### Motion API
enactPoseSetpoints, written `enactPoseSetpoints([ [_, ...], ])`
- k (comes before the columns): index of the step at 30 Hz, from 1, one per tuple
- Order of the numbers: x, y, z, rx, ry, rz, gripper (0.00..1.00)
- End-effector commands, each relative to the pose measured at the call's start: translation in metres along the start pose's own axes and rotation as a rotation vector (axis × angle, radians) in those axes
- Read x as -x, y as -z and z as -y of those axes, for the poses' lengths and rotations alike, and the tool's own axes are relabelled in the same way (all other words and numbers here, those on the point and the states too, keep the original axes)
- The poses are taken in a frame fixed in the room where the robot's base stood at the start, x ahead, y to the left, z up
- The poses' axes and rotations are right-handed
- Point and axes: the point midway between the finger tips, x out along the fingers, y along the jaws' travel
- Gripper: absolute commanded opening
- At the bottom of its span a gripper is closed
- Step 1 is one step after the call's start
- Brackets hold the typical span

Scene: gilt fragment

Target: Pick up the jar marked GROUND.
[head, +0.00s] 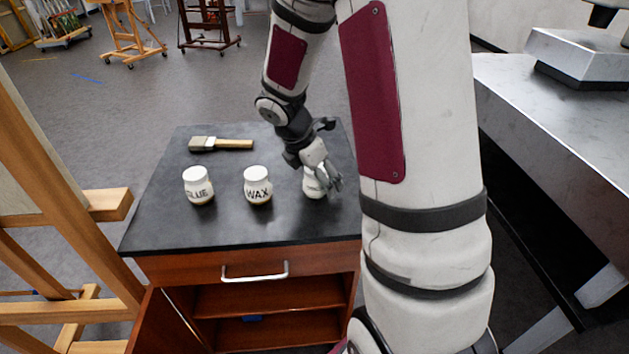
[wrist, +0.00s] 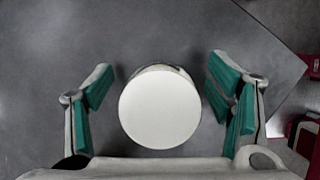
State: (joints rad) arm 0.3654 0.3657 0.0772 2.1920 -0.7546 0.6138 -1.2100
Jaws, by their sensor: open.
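Three small white jars stand in a row on a black-topped cabinet (head: 227,237). The left jar (head: 198,186) reads GLUE and the middle jar (head: 258,187) reads WAX. The right jar (head: 311,188) is partly hidden by my gripper, and its label cannot be read. My gripper (head: 335,186) is at this right jar, pointing down. In the wrist view, my gripper (wrist: 160,100) is open, with a green-padded finger on each side of a round white lid (wrist: 160,108). Gaps show between the lid and both fingers.
A flat brush (head: 222,144) lies at the back left of the cabinet top. A wooden easel (head: 60,190) stands close on the left. A grey metal table (head: 560,110) is on the right. The cabinet top between the brush and the jars is clear.

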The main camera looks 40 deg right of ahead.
Motion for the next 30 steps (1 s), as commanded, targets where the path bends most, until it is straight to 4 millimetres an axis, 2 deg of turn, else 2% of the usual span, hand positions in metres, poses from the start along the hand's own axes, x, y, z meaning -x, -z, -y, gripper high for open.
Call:
enactPoseSetpoints([
  [7,-0.001,0.0,0.0,-0.001,0.0,0.0,0.74],
  [12,-0.001,0.0,0.0,-0.001,0.0,0.0,0.36],
  [15,-0.001,0.0,0.0,-0.001,0.0,0.0,0.16],
  [24,0.0,-0.001,0.0,-0.001,-0.001,0.0,0.16],
  [30,0.013,-0.006,0.0,-0.003,-0.003,0.0,0.16],
])
